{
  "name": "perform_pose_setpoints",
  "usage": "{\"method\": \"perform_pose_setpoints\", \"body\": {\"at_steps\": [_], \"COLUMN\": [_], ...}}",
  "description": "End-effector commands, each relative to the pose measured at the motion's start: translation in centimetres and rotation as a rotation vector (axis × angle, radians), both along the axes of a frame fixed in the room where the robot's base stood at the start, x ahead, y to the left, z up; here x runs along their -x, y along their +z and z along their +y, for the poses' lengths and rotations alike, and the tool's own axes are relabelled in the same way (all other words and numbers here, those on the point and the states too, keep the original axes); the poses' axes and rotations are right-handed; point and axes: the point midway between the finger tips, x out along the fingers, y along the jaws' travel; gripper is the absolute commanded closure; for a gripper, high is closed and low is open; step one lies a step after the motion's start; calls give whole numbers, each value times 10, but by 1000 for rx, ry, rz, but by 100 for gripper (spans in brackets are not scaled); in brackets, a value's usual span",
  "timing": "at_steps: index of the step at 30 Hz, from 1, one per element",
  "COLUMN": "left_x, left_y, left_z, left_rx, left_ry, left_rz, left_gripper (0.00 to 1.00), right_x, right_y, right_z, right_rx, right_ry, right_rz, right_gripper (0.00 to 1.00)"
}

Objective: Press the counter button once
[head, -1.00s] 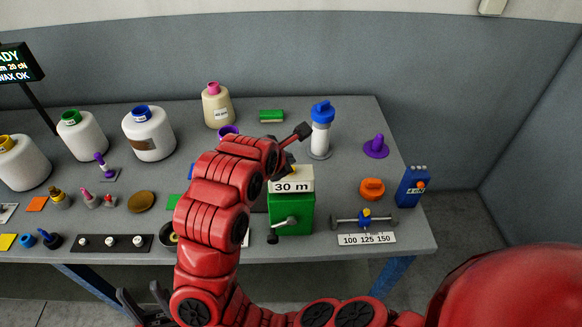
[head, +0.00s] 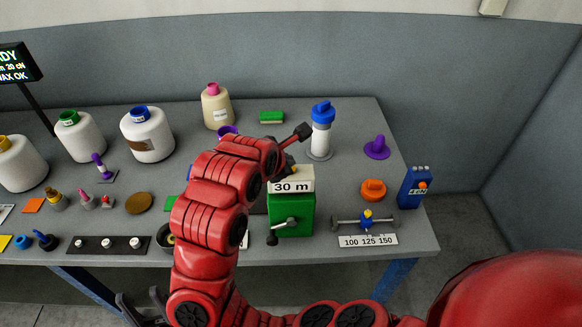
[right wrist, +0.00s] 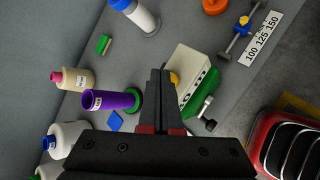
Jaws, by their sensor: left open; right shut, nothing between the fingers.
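The counter (head: 292,214) is a green box with a white top reading "30 m" and a crank on its front. It also shows in the right wrist view (right wrist: 204,100). A yellow button (right wrist: 174,79) sits at the counter's white top, partly hidden by my fingers. My right gripper (right wrist: 159,72) is shut and empty, its fingertips right beside the yellow button; I cannot tell whether they touch. In the head view it is mostly hidden behind my red arm. My left gripper (head: 143,300) is open and empty at the lower left, in front of the table.
A white bottle with a blue cap (head: 321,130) stands behind the counter. A slide gauge (head: 364,222) and an orange knob (head: 373,190) are to its right. Several bobbins stand at the left, including a blue-topped one (head: 148,135).

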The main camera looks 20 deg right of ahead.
Motion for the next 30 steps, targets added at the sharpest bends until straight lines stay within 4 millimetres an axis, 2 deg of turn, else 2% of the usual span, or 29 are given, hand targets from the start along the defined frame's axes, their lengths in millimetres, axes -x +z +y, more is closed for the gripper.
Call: {"method": "perform_pose_setpoints", "body": {"at_steps": [30], "left_x": [0], "left_y": [-13], "left_z": [0], "left_rx": [0], "left_ry": [0], "left_rz": [0], "left_gripper": [50], "right_x": [0], "right_y": [-9], "right_z": [0], "right_rx": [-1], "right_ry": [1], "right_rz": [0], "right_gripper": [100]}}
